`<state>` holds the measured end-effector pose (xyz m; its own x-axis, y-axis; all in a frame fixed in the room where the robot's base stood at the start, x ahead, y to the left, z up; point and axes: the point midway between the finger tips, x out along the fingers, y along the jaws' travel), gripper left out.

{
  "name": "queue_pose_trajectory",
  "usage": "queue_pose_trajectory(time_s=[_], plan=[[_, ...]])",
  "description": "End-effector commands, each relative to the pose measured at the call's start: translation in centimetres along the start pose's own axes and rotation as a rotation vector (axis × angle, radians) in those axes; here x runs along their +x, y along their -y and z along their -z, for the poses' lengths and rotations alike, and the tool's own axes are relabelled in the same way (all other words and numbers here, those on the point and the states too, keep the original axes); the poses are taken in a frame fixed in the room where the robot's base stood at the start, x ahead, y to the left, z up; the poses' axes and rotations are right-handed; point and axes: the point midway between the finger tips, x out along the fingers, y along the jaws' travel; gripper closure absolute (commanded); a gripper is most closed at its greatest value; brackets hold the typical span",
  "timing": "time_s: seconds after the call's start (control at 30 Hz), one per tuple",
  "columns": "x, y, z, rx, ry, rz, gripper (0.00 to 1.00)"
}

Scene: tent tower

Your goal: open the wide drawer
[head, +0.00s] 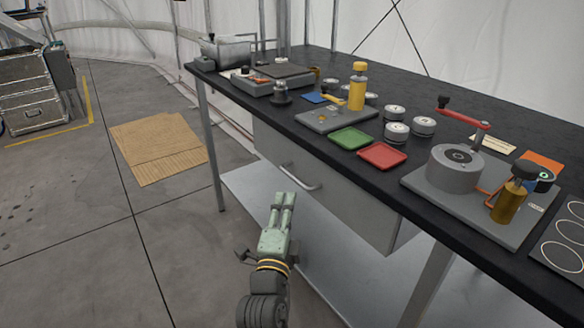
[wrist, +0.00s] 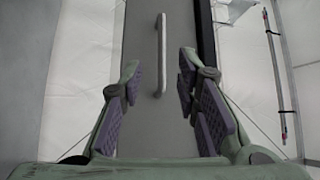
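The wide drawer (head: 335,200) is a grey box front hung under the black worktop, and it looks closed. Its pale bar handle (head: 300,179) sits near the middle of the front. My gripper (head: 284,197) is in front of the drawer, just below and left of the handle in the head view. The handle (wrist: 161,55) stands upright in that view, lined up with the gap and apart from the pads. The drawer front (wrist: 143,65) lies behind it.
The worktop (head: 270,115) above carries a green tray (head: 350,138), a red tray (head: 382,156), several round tins and a grey device. A table leg (head: 211,145) stands left of the drawer and a lower shelf runs below. A cardboard sheet (head: 158,147) lies on the open floor.

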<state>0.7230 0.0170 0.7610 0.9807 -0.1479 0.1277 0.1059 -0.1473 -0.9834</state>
Motion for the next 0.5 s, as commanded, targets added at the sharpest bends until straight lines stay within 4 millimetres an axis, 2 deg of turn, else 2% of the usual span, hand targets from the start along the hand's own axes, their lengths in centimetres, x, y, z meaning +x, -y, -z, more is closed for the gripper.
queue_pose_trajectory(time_s=[0.17, 0.5], plan=[[2.4, 0.4, 0.1, -0.001, -0.002, 0.003, 0.71], [8.6, 0.4, 0.0, 0.000, 0.000, 0.002, 0.71]])
